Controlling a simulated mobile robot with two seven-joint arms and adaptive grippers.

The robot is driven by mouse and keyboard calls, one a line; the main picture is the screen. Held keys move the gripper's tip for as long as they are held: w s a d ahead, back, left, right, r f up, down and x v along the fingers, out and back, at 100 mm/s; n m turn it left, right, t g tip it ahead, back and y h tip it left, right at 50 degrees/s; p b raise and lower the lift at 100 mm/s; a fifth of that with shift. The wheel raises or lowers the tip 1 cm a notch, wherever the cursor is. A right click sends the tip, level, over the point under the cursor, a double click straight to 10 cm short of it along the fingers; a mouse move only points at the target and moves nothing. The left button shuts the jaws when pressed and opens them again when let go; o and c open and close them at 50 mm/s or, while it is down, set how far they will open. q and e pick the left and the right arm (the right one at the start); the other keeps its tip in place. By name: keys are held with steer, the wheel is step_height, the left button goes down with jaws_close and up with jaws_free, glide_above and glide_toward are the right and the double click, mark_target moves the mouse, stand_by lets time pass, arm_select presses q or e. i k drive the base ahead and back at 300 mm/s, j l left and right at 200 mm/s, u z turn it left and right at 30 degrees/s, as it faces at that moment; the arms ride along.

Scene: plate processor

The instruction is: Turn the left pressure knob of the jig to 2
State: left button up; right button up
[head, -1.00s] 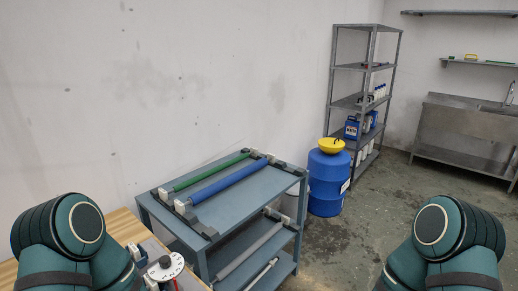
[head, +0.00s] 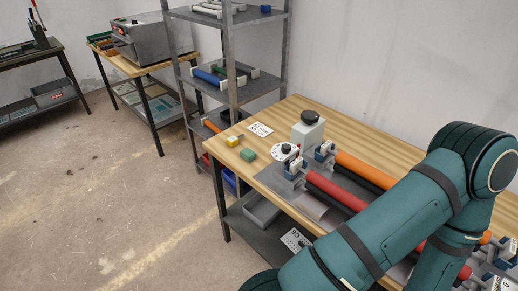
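The jig (head: 318,207) lies on the wooden workbench, with an orange roller (head: 362,169) and a red roller (head: 334,190) clamped in blue and white end holders. At its left end is a white round dial with a dark knob, the left pressure knob (head: 285,151). The marks on the dial are too small to read, so its setting cannot be told. One of my teal arms crosses the lower right and hides the jig's middle. Neither gripper is in view, and nothing of mine is seen touching the knob.
A grey box with a black knob (head: 311,118) stands behind the dial. A white label card (head: 260,129), a yellow block (head: 232,141) and a green block (head: 248,154) lie on the bench's left end. A metal shelf (head: 232,60) stands beyond. Floor at left is clear.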

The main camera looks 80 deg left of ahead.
mark_target(282, 152)
steer(key=u, duration=2.5)
